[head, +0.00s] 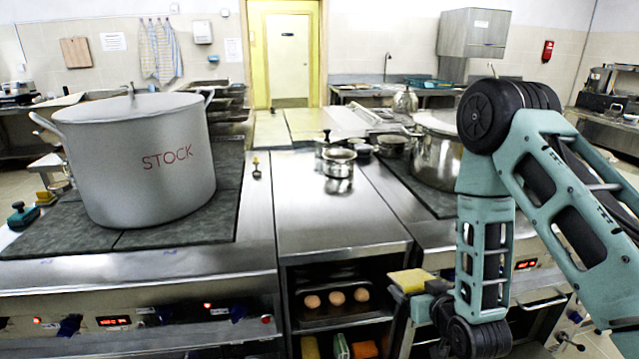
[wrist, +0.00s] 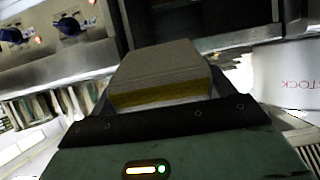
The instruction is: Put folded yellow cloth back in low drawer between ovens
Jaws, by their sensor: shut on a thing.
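The folded yellow cloth (head: 411,280) is in my gripper (head: 422,296), in front of the counter unit between the ovens and right of its open shelves. In the wrist view the cloth (wrist: 160,75) shows a greyish face and a yellow edge between the fingers (wrist: 160,100). My gripper is shut on it. Low in the middle unit is an open compartment (head: 292,343), which appears to be the low drawer. It holds folded things in yellow (head: 310,347), green-white (head: 342,346) and orange (head: 365,349). Its floor and front are cut off by the picture edge.
Above the low compartment, a shelf (head: 340,318) holds eggs (head: 337,298). A large STOCK pot (head: 140,160) stands on the left range and another pot (head: 437,160) on the right one. Small pans (head: 339,163) stand on the middle counter (head: 345,222). Oven knobs (head: 70,325) stick out at left.

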